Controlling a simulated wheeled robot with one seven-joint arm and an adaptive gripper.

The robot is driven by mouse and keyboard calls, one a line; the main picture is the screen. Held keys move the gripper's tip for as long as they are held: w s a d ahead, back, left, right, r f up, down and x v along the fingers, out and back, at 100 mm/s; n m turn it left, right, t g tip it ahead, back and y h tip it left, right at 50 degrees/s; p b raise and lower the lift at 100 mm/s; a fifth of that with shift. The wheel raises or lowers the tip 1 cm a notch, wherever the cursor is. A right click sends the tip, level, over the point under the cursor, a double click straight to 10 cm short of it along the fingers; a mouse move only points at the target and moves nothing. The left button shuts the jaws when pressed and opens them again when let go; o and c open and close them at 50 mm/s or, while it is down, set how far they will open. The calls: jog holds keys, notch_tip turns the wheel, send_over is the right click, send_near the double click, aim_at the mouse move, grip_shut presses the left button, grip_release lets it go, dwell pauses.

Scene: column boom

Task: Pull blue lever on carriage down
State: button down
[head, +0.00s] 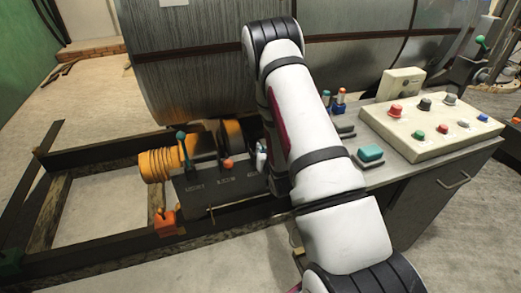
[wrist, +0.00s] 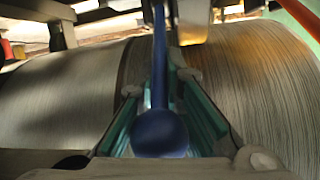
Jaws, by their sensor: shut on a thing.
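The blue lever (wrist: 160,133) fills the middle of the wrist view, with its round knob toward the camera and its shaft running up and away. My gripper (wrist: 160,85) has its teal-lined fingers on either side of the lever and is shut on it. In the head view, the dark carriage (head: 205,186) sits on the frame to the left of my arm. My arm hides most of the gripper and the blue lever there. A teal-knobbed lever (head: 181,136) and an orange-knobbed lever (head: 228,164) stand on the same carriage.
A large wound drum (head: 190,85) stands just behind the carriage. An orange ribbed part (head: 158,165) lies at its left. A control box (head: 430,122) with several coloured knobs and a teal block (head: 370,154) sit on the bench at right. Open floor lies in front.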

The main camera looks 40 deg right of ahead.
jog(key=shift+s+f, duration=0.25)
jog(key=shift+f, duration=0.05)
jog(key=c, duration=1.7)
grip_release()
jog(key=shift+r, duration=0.1)
jog(key=shift+a, duration=0.1)
jog(key=shift+v, duration=3.65)
jog(key=shift+s, duration=0.15)
jog(key=shift+p+v, duration=0.6)
jog(key=shift+v, duration=1)
jog(key=shift+s+f, duration=0.1)
jog(key=shift+f, duration=0.15)
